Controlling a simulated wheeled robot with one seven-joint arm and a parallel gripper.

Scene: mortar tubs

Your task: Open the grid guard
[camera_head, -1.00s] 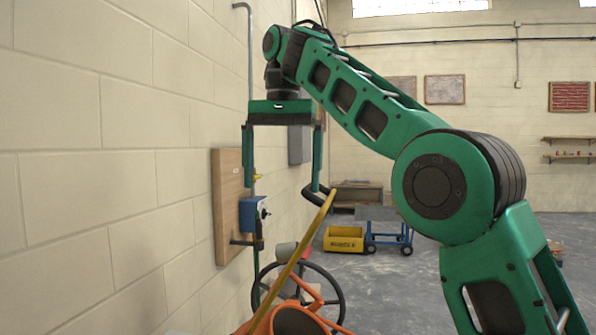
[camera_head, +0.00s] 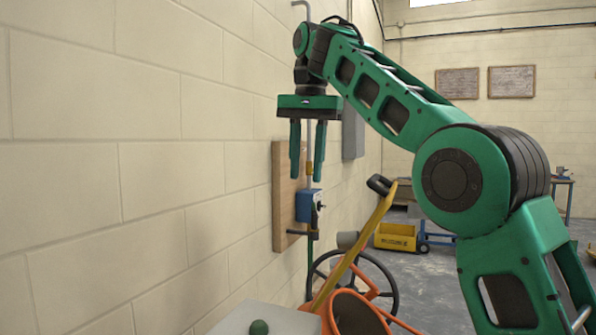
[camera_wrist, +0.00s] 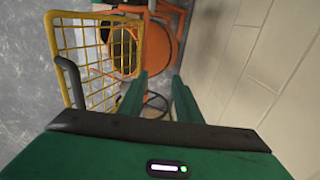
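The grid guard (camera_head: 356,250) is a yellow mesh. In the head view it shows nearly edge-on, tilted up above the orange mixer (camera_head: 365,312), with a black handle (camera_head: 380,185) at its upper end. In the wrist view the guard (camera_wrist: 92,38) fills the upper left, its handle (camera_wrist: 70,82) left of the fingers, and the orange round part (camera_wrist: 150,48) is beyond. My gripper (camera_head: 308,178) is partly open and empty, fingers pointing down, to the left of the handle and apart from it. In the wrist view the gap between the fingertips (camera_wrist: 160,82) holds nothing.
A wooden board (camera_head: 284,195) with a blue box (camera_head: 306,205) is on the block wall (camera_head: 150,160) close to my fingers. A black handwheel (camera_head: 392,290) is by the mixer. A green knob (camera_head: 259,327) sits on a grey surface. A yellow tub (camera_head: 395,238) stands behind.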

